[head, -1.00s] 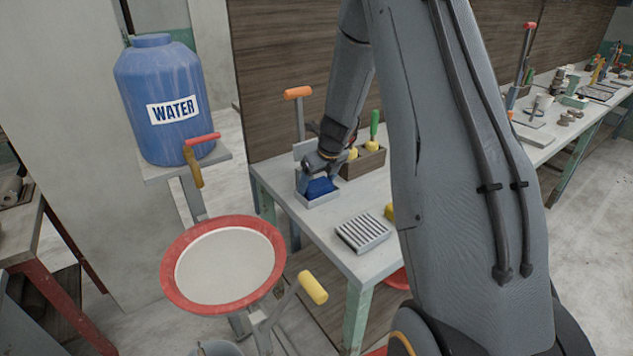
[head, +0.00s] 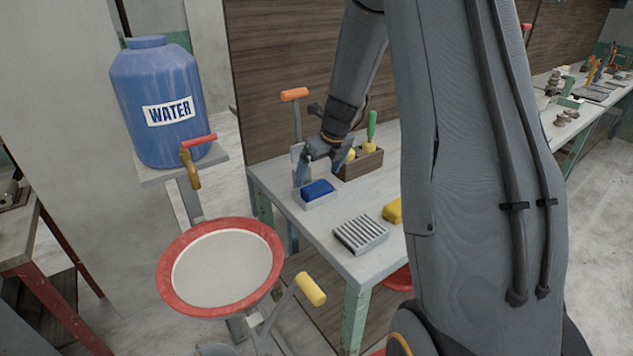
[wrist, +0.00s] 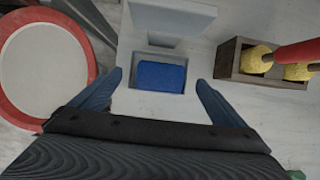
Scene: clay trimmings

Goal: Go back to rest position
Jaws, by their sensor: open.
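My gripper (head: 323,167) is open and empty above the back part of the workbench (head: 287,193). In the wrist view its two fingers (wrist: 161,90) stand wide apart, one on each side of a blue block (wrist: 161,76). The blue block also shows in the head view (head: 318,189), lying in a small grey holder (head: 318,203) under the gripper. The fingers do not touch the block. My arm comes in from the upper right and hides part of the bench.
A wooden box (head: 352,168) with yellow-tipped tools stands right of the holder. A ribbed grey rack (head: 360,235) and a yellow block (head: 393,211) lie nearer the front. A red-rimmed basin (head: 174,284), a blue water barrel (head: 158,85) and an orange-handled lever (head: 295,94) stand nearby.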

